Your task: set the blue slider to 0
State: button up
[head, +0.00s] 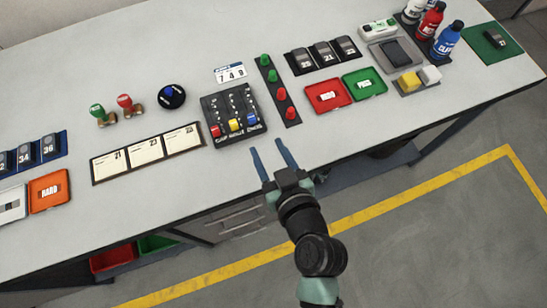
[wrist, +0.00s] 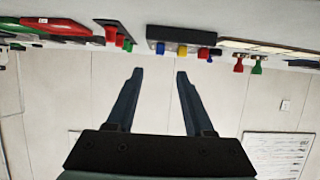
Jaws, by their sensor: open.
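A black slider panel (head: 221,104) lies on the bench and has three coloured knobs at its near end. The blue slider (head: 251,120) is rightmost in the head view, beside the yellow knob (head: 233,125) and the red knob (head: 215,131). The scale marks are too small to read. My gripper (head: 266,146) is open and empty, apart from the panel and nearer the bench's front edge.
A card reading 7 4 9 (head: 230,73) lies behind the panel. A strip with green and red pegs (head: 279,91) is close on its right, then a red tray (head: 328,95). A rack of cards (head: 147,153) is to the left. Bare bench lies in front.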

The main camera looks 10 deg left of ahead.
jog(key=shift+v, duration=1.2)
jog(key=w+a+r+m+t+h, duration=0.1)
jog(key=w+r+t, duration=0.4)
jog(key=r, duration=0.9)
jog(key=w+r+m+t, duration=0.15)
jog(key=w+r, duration=0.55)
jog(key=r, duration=0.7)
jog(key=s+d+r+m+t+h, duration=0.1)
jog(key=s+d+r+t+h, duration=0.1)
jog(key=r, duration=0.7)
jog(key=s+d+r+m+t+h, duration=0.2)
jog(key=s+r+t, duration=0.1)
jog(key=r, duration=0.7)
jog(key=s+d+r+m+t+h, duration=0.1)
jog(key=s+d+r+t+h, duration=0.1)
jog(key=r, duration=0.8)
jog(key=s+t, duration=0.1)
jog(key=t, duration=0.1)
jog(key=shift+s+t, duration=0.3)
jog(key=shift+t, duration=0.05)
jog(key=shift+d, duration=0.1)
